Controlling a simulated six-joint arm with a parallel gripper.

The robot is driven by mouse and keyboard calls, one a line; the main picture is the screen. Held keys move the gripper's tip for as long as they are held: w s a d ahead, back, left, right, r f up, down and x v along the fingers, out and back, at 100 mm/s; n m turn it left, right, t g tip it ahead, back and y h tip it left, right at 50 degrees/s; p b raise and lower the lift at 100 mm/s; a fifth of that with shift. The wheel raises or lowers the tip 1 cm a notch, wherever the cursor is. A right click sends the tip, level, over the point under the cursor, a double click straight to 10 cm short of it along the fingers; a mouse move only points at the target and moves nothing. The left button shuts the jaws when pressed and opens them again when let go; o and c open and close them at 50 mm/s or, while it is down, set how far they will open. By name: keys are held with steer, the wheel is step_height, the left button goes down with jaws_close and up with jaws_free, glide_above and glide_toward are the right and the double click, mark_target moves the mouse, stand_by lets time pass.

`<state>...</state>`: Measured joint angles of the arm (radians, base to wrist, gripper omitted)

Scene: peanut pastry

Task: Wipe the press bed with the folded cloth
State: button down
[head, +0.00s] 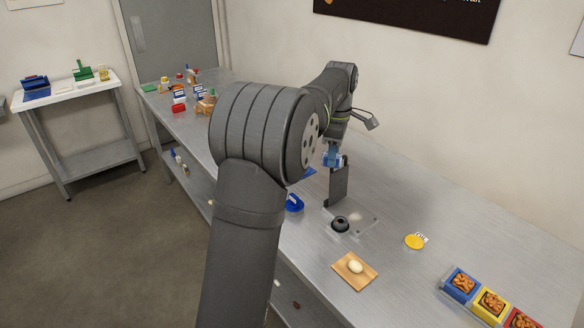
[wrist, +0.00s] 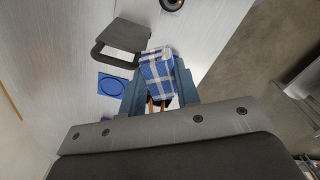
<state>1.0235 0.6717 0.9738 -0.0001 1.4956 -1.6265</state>
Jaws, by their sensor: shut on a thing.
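The folded cloth (wrist: 158,70), blue and white checked, is between the blue fingers of my gripper (wrist: 160,92), which is shut on it. In the head view my gripper (head: 333,150) holds the cloth (head: 331,160) above the bench, behind the upright dark plate of the press (head: 339,184). The cloth appears raised and apart from the bed. The dark plate and its handle also show in the wrist view (wrist: 122,36), beside the cloth.
A wooden board (head: 343,276) with a pale dough ball, a yellow oil dish (head: 414,242) and coloured nut trays (head: 461,284) lie nearby. A blue mat (wrist: 104,84) is beside my gripper.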

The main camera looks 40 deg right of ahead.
steer(key=s+d+m, duration=0.1)
steer(key=s+d, duration=0.2)
steer(key=s, duration=0.2)
steer(key=m, duration=0.6)
glide_above(353, 216)
steer(key=s, duration=0.2)
step_height(353, 216, down, 11)
steer(key=shift+s+f, duration=0.1)
steer(key=shift+f, duration=2.65)
steer(key=shift+f, duration=1.2)
steer(key=shift+w, duration=1.15)
steer(key=shift+f, duration=0.1)
